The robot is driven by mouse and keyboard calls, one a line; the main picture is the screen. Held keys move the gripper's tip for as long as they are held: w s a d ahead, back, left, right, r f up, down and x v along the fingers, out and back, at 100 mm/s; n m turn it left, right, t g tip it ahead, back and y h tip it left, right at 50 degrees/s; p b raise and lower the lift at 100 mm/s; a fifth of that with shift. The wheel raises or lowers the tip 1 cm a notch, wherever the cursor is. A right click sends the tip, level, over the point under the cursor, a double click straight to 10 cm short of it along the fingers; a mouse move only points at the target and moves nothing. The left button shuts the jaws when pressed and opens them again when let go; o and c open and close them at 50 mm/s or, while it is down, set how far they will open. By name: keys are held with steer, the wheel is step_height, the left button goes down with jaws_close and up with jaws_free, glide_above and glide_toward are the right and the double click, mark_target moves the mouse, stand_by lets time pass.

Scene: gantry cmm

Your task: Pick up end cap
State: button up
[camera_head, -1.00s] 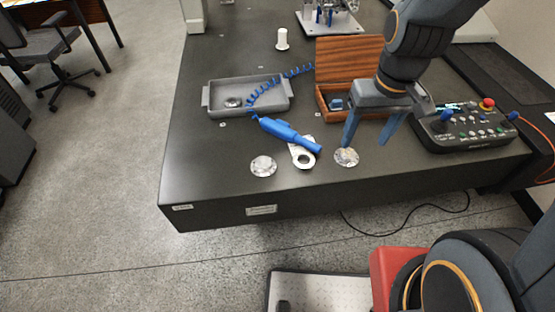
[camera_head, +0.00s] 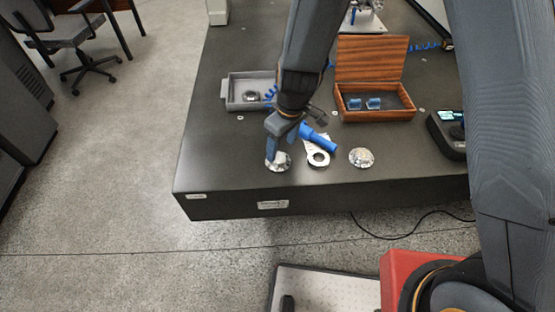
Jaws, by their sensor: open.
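A round silver end cap (camera_head: 284,164) lies flat on the dark table near its front edge. The jaws are open; I cannot tell whether the fingers touch the cap. A second similar round silver piece (camera_head: 361,157) lies to the right, clear of my gripper. Another round silver piece (camera_head: 251,96) lies in the grey tray (camera_head: 232,107).
A silver ringed bracket (camera_head: 318,157) and a blue tool (camera_head: 323,139) lie close right of my gripper. An open wooden box (camera_head: 375,116) with blue pieces stands behind. A control box (camera_head: 447,140) is at right. The table's front left is clear.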

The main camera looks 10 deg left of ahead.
mark_target(278, 157)
steer(key=shift+w+a+f+p, duration=0.15)
steer(key=shift+a+f, duration=0.1)
steer(key=shift+f, duration=1)
steer(key=shift+a+f+p, duration=0.15)
steer(key=shift+a+f, duration=0.05)
steer(key=shift+f, duration=1)
steer(key=c, duration=1.3)
